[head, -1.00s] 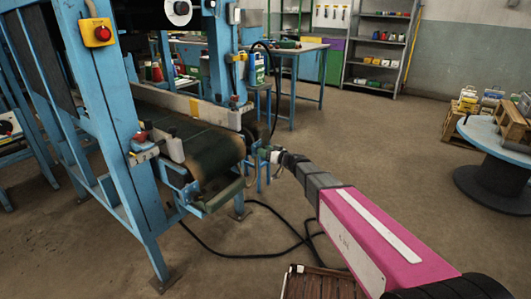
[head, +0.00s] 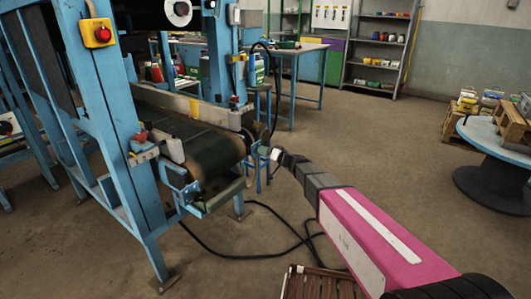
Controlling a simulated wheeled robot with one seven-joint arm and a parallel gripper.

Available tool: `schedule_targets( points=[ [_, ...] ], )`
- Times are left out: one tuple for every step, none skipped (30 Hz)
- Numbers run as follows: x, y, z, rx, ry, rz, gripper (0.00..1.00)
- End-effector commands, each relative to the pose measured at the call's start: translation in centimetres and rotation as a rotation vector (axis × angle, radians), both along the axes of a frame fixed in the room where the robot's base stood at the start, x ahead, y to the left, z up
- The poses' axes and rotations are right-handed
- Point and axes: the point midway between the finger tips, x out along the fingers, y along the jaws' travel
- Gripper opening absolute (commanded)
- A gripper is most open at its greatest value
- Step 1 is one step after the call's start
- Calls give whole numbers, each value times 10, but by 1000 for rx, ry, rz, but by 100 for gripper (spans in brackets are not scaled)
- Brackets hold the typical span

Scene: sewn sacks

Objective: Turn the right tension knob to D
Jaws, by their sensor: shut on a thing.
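The blue machine (head: 118,150) stands at left with a dark belt on a roller (head: 215,158). A red knob (head: 140,136) sits above a pale scale plate at the roller's left end. At the right end, a small greenish round part (head: 264,150), which looks like the right tension knob, is partly hidden by my gripper (head: 270,152). My gripper reaches in from the lower right and is shut on this knob, though its fingers are small and hard to make out. The knob's letters and pointer cannot be read.
A red stop button (head: 102,34) on a yellow box is on the machine's post. A black cable (head: 250,255) lies on the floor below. A slatted wooden crate (head: 322,283) stands at the bottom. A cable drum (head: 495,165) is at right, with open floor between.

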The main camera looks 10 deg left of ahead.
Motion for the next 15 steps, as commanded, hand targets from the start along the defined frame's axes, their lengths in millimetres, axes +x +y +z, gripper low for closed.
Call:
schedule_targets(
  points=[
    [8,-3,-3,10,45,-21,18],
    [8,-3,-3,20,71,-20,18],
    [8,-3,-3,35,106,-21,18],
    [8,-3,-3,46,132,-21,18],
    [8,-3,-4,56,159,-20,18],
    [8,-3,-4,70,194,-20,18],
    [8,-3,-4,81,220,-20,18],
    [8,-3,-4,92,247,-20,18],
    [8,-3,-4,106,281,-20,18],
    [8,-3,-4,117,308,-20,18],
    [8,-3,-4,127,334,-20,18],
    [8,-3,-4,141,369,-20,18],
    [8,-3,-4,152,395,-19,18],
    [7,-3,-4,163,422,-18,18],
    [7,-3,-4,177,457,-18,18]
  ],
)
